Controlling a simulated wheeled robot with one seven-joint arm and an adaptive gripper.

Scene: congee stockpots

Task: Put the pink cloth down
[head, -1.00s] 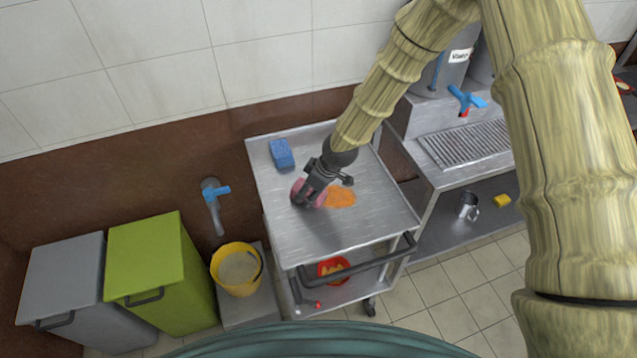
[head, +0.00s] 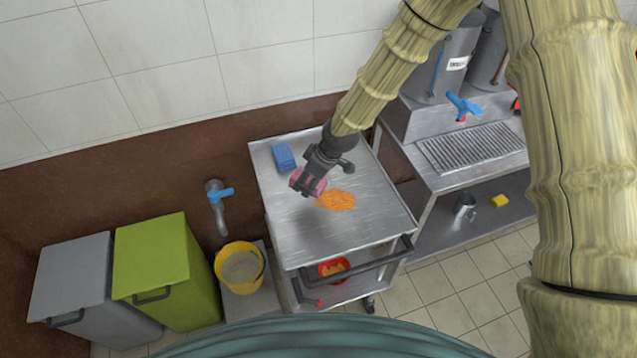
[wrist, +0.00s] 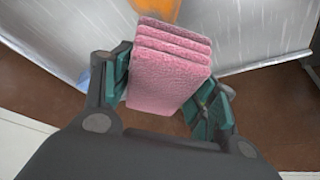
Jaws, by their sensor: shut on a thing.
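The pink cloth (wrist: 170,72) is a folded stack, held between the two teal-padded fingers of my gripper (wrist: 165,95) in the wrist view. In the head view my gripper (head: 309,183) and the cloth (head: 314,188) are over the steel trolley's top (head: 300,230), left of an orange patch (head: 336,200). The gripper is shut on the cloth. I cannot tell for sure whether the cloth touches the trolley top, though it looks raised above it.
A blue sponge (head: 284,157) lies at the trolley's back left. A red bowl (head: 333,269) sits on the lower shelf. A steel counter with a drain grate (head: 470,147) stands to the right. Bins (head: 152,262) and a yellow bucket (head: 240,267) are to the left. The trolley's front top is clear.

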